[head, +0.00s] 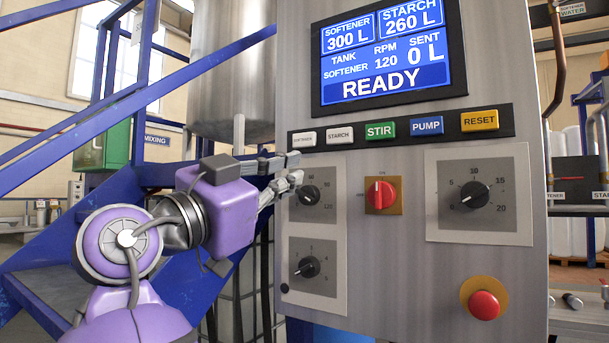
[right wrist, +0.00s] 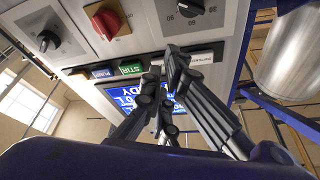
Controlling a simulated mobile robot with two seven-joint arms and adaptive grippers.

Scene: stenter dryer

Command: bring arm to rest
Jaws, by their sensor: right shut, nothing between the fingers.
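My right gripper (head: 297,169) is in front of the left edge of the grey control panel (head: 400,285). Its fingers point at the panel, just below the softener button (head: 304,138) and beside the upper left knob (head: 308,195). It is shut and holds nothing. In the right wrist view the fingers (right wrist: 165,70) reach toward the panel's button row, and I cannot tell whether they touch it. My purple right arm (head: 115,245) is bent at the lower left of the head view. My left gripper is not in view.
The screen (head: 385,55) reads READY. Starch, green stir (head: 380,130), blue pump and yellow reset buttons line up below it. A red switch (head: 380,195), more knobs and a red stop button (head: 484,305) sit lower. Blue stair rails (head: 60,125) and a steel tank (head: 230,70) stand behind my arm.

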